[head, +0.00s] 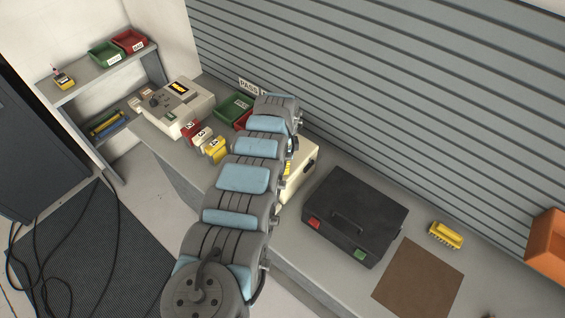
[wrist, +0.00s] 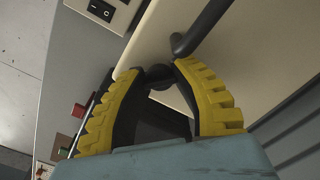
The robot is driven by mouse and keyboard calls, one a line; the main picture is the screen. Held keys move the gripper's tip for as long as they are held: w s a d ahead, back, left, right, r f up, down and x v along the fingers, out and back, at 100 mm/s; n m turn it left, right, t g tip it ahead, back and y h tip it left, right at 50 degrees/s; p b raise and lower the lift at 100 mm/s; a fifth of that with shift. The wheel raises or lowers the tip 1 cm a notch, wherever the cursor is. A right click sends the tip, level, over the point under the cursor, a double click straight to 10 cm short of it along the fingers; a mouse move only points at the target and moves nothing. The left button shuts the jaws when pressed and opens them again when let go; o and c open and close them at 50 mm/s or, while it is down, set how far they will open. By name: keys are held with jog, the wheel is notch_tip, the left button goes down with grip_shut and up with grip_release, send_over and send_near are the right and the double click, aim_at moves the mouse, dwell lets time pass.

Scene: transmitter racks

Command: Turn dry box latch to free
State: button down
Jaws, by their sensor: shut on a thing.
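A cream box, which I take to be the dry box, stands on the bench in the head view (head: 302,174), partly hidden behind my arm. In the wrist view its pale surface (wrist: 270,65) fills the upper right. A dark latch or knob (wrist: 160,74) sits on it between the yellow fingertips of my gripper (wrist: 156,71). My gripper is shut on this dark part, one finger on each side. A dark bar handle (wrist: 205,25) rises close to the right fingertip. The latch's exact turn angle cannot be told. In the head view my arm hides the latch and most of the gripper.
A black case (head: 355,217) stands right of the cream box. A cream instrument (head: 175,105) and numbered blocks (head: 203,137) are to its left. A green bin (head: 235,107) is behind. A brown mat (head: 418,279) and yellow brush-like piece (head: 446,235) lie at right. A slatted wall bounds the bench.

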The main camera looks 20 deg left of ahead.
jog(key=shift+n, duration=0.5)
jog(key=c, duration=0.7)
grip_release()
jog(key=shift+r, duration=0.1)
jog(key=shift+r, duration=5.9)
